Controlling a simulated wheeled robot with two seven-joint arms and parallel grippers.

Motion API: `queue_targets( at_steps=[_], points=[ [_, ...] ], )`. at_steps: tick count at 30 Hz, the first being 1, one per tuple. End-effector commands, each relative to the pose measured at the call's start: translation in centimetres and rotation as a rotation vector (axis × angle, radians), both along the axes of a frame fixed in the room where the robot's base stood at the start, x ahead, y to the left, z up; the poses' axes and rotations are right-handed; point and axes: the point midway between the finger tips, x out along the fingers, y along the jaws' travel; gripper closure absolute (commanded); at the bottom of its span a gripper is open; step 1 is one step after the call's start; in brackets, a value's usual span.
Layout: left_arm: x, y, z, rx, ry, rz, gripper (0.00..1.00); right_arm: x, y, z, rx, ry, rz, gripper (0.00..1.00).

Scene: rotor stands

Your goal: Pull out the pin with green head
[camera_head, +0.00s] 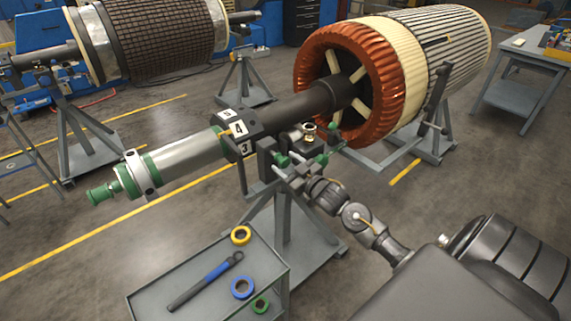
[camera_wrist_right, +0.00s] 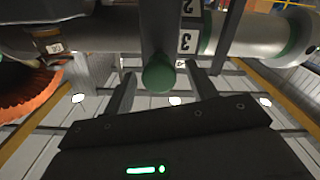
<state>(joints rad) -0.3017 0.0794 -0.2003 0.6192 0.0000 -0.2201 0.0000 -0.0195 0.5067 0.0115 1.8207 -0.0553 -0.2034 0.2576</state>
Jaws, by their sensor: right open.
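In the right wrist view, the round green head of the pin (camera_wrist_right: 159,77) faces the camera below a dark upright part of the stand. My right gripper (camera_wrist_right: 160,82) is open, with one finger on each side of the green head in this view and a visible gap on both sides. In the head view, my right gripper (camera_head: 296,170) is at the rotor stand under the shaft. Green knobs (camera_head: 281,160) and (camera_head: 321,160) show close to it; I cannot tell which one is the pin. The pin's shank is hidden. My left gripper is not in view.
The dark shaft (camera_head: 300,104) with number plates (camera_head: 238,129) runs above the gripper to the copper-wound rotor (camera_head: 349,75). The grey stand (camera_head: 285,225) is below. A grey cart (camera_head: 215,285) with a blue-handled tool and tape rolls is at front left.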

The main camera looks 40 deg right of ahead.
Motion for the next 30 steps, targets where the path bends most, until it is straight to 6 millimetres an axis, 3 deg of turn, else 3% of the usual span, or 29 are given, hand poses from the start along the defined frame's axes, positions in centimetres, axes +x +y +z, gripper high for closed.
queue_targets(
  at_steps=[9, 15, 30],
  points=[
    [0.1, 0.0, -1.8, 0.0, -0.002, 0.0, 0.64, -6.2, -0.4, -0.4, -0.002, 0.002, -0.001, 0.43],
    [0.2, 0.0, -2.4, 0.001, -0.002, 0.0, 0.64, -9.0, -0.6, -0.2, -0.001, 0.002, -0.001, 0.43],
    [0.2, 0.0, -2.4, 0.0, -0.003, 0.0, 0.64, -10.0, -0.7, 0.0, -0.001, 0.001, -0.001, 0.43]
  ],
)
